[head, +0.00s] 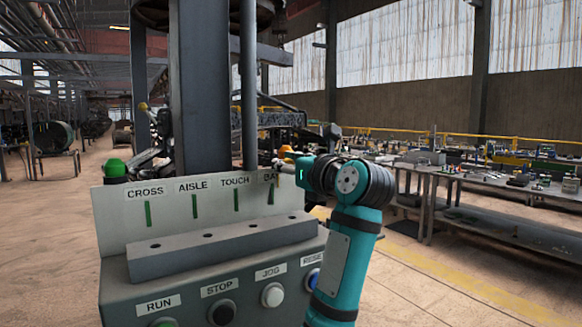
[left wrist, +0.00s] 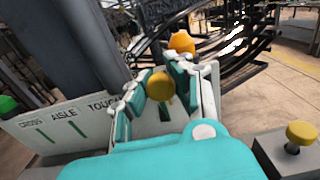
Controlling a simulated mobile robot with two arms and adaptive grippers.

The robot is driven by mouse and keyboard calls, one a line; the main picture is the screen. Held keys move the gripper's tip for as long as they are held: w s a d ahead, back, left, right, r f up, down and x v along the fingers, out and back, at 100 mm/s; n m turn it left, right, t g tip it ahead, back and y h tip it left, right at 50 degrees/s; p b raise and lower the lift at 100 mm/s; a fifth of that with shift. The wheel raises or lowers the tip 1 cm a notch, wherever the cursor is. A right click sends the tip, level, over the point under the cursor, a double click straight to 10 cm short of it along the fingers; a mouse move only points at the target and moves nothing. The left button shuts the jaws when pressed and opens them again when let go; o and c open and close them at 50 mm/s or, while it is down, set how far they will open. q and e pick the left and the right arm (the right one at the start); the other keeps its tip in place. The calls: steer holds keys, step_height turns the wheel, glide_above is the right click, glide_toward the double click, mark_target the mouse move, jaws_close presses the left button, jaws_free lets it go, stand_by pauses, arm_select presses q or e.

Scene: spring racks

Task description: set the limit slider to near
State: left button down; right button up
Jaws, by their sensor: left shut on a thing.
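My left gripper (head: 280,168) is at the upper right corner of a grey control panel (head: 112,215), over the end of the BAY label. In the left wrist view the fingers of my left gripper (left wrist: 160,90) are shut on a round yellow knob (left wrist: 160,86), in front of the panel (left wrist: 25,125) to the right of TOUCH. The panel has upright green slots under CROSS, AISLE, TOUCH and BAY. I can read no limit or near marking, and the knob's mount is hidden behind the fingers. My right gripper is not in view.
A green dome (head: 114,168) stands at the panel's left corner. Below are a grey ledge (head: 222,246) and buttons marked RUN, STOP, JOG and RESET. A dark column (head: 200,80) rises behind. The wrist view shows an orange knob (left wrist: 181,42) beyond and another yellow knob (left wrist: 300,133) at right.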

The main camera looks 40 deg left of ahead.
arm_select(q)
steer(key=c, duration=1.6)
jaws_free()
steer(key=shift+f, duration=0.15)
steer(key=o, duration=0.5)
steer(key=shift+s, duration=0.3)
steer(key=shift+c, duration=0.2)
steer(key=shift+o, duration=0.4)
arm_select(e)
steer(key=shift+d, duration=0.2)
arm_select(q)
steer(key=shift+w, duration=0.1)
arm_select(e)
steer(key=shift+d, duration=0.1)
arm_select(q)
steer(key=shift+d, duration=0.1)
steer(key=v, duration=1.2)
